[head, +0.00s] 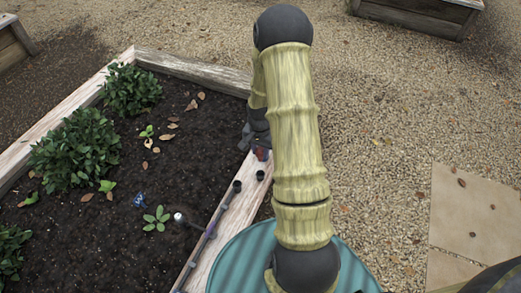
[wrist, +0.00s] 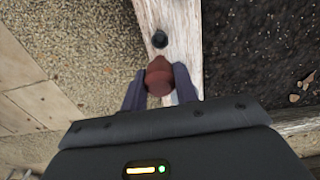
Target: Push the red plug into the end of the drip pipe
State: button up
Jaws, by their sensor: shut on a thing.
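The red plug (wrist: 158,76) is held between the two fingers of my gripper (wrist: 160,88) in the wrist view, over the pale timber edge of the bed. In the head view a little of the red plug (head: 261,155) shows below my gripper (head: 257,148), which is mostly hidden behind my arm. The dark drip pipe (head: 190,266) runs along the inner side of the timber edge. Its upper end lies near two small black pieces, apart from the plug; the exact opening is too small to make out.
The black pieces (head: 237,186) (head: 260,175) stand on or by the timber edge (head: 238,218); one black piece (wrist: 160,39) shows ahead of the plug. A white-topped stake (head: 178,217), seedlings and bushes (head: 76,150) are in the soil. Gravel lies right.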

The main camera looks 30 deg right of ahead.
jog(key=shift+r+p, duration=0.5)
jog(key=shift+r, duration=0.2)
dwell(0.4)
jog(key=a, duration=1)
jog(key=shift+s+a+p, duration=0.2)
jog(key=shift+s+p, duration=0.05)
jog(key=shift+p, duration=0.15)
dwell(0.4)
jog(key=shift+f, duration=0.15)
notch_tip(320, 180, down, 7)
jog(key=b, duration=0.4)
dwell(1.3)
jog(key=shift+f+b, duration=0.7)
jog(key=shift+f, duration=0.85)
dwell(1.4)
